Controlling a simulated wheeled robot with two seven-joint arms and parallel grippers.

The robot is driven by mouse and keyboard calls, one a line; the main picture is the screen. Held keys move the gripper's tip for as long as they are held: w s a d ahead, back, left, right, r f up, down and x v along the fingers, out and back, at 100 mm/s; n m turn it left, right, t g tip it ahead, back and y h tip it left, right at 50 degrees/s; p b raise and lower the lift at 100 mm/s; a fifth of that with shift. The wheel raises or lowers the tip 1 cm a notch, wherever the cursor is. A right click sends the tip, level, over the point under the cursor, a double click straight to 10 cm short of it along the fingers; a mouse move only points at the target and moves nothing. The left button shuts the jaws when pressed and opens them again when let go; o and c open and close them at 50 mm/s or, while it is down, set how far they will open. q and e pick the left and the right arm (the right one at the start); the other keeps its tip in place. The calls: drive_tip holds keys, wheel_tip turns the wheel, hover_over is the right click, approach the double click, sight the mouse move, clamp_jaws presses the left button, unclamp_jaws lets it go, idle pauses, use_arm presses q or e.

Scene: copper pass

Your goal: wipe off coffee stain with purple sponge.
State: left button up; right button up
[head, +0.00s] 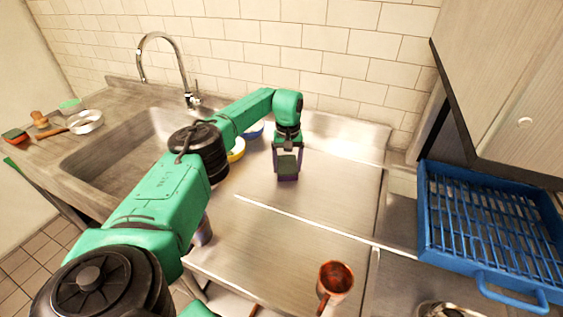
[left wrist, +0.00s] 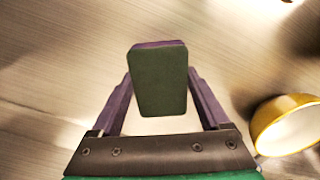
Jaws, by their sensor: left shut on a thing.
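The purple sponge (head: 287,163), with a dark green scrubbing face, is between the fingers of my left gripper (head: 287,172) at the steel counter behind the front ledge. The left wrist view shows the sponge (left wrist: 159,82) up close, its green face toward the camera and a purple edge at the top. My left gripper (left wrist: 162,95) is shut on it. I cannot tell whether the sponge touches the counter. No coffee stain can be made out clearly in either view. My right gripper is not in view.
A yellow bowl (left wrist: 287,125) stands close beside the left gripper. A copper mug (head: 336,279) stands on the front ledge. A blue rack (head: 485,284) is at the right. The sink (head: 110,158) and faucet (head: 160,38) are left. Counter right of the gripper is clear.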

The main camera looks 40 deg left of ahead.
sight(297, 168)
use_arm(q)
drive_tip(key=shift+w+d, duration=0.2)
drive_tip(key=shift+d, duration=0.6)
drive_tip(key=shift+w+d, duration=0.15)
drive_tip(key=shift+d, duration=0.65)
drive_tip(key=shift+w+d+f, duration=0.1)
drive_tip(key=shift+w+d, duration=0.1)
drive_tip(key=shift+d, duration=0.95)
drive_tip(key=shift+w+d+b, duration=0.1)
drive_tip(key=shift+w+d, duration=0.1)
drive_tip(key=shift+d, duration=0.5)
drive_tip(key=shift+w+d+b, duration=0.15)
drive_tip(key=shift+w+d, duration=0.05)
drive_tip(key=shift+d, duration=0.45)
drive_tip(key=shift+w+d+b, duration=0.1)
drive_tip(key=shift+w+d, duration=0.1)
drive_tip(key=shift+d, duration=0.5)
wheel_tip(297, 168, up, 6)
drive_tip(key=p, duration=0.4)
drive_tip(key=shift+a, duration=0.15)
wheel_tip(297, 168, up, 3)
drive_tip(key=p, duration=0.2)
drive_tip(key=shift+p, duration=0.3)
